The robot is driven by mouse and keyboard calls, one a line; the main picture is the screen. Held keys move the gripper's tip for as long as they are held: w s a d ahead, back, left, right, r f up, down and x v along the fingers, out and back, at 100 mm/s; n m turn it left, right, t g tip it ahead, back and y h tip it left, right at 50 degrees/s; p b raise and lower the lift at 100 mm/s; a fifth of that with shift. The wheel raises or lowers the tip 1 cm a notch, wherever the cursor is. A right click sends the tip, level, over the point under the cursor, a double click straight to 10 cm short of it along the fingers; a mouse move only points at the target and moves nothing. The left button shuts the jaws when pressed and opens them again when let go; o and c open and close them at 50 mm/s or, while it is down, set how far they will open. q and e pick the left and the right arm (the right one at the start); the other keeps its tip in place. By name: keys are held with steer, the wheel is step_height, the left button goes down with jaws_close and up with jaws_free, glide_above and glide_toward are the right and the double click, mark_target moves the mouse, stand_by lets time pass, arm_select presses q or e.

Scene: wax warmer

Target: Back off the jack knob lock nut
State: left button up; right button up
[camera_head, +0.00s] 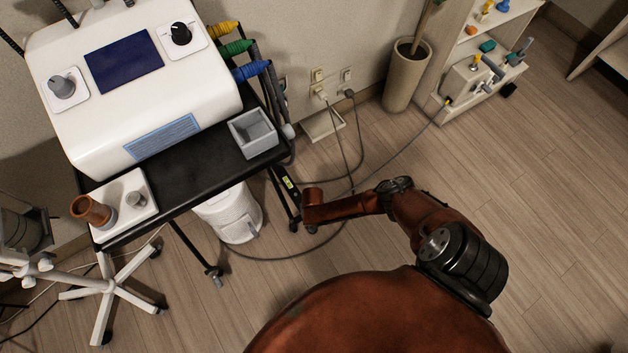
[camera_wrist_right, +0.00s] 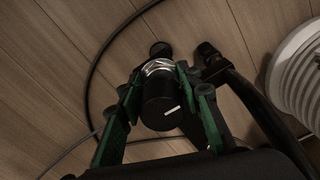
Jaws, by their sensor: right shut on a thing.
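In the right wrist view a black round knob (camera_wrist_right: 160,103) with a white mark on its face sits between the green fingers of my right gripper (camera_wrist_right: 159,71). A shiny silver ring, the lock nut (camera_wrist_right: 158,66), is just behind the knob. The fingertips lie on both sides of this ring and are shut on it. A dark end piece (camera_wrist_right: 160,49) shows beyond the ring. In the head view my right arm reaches beside the cart's lower end, and its fingers, the knob and the nut cannot be made out there. My left gripper is in neither view.
The black cart (camera_head: 190,165) carries a white wax warmer (camera_head: 190,90), a grey tray (camera_head: 253,133) and a white plate (camera_head: 140,190) with a brown cup. A white bin (camera_head: 228,212) stands below. Cables (camera_head: 340,225) cross the floor. A planter (camera_head: 405,75) stands by the wall.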

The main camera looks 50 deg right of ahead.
steer(key=shift+w+a+r, duration=0.2)
steer(key=shift+w+a, duration=0.15)
steer(key=shift+a, duration=0.05)
steer(key=o, duration=0.9)
steer(key=shift+c, duration=0.2)
steer(key=o, duration=0.3)
steer(key=shift+s+d, duration=0.1)
steer(key=shift+s, duration=0.1)
steer(key=shift+s+d+f, duration=0.1)
steer(key=shift+d, duration=0.05)
step_height(320, 180, up, 12)
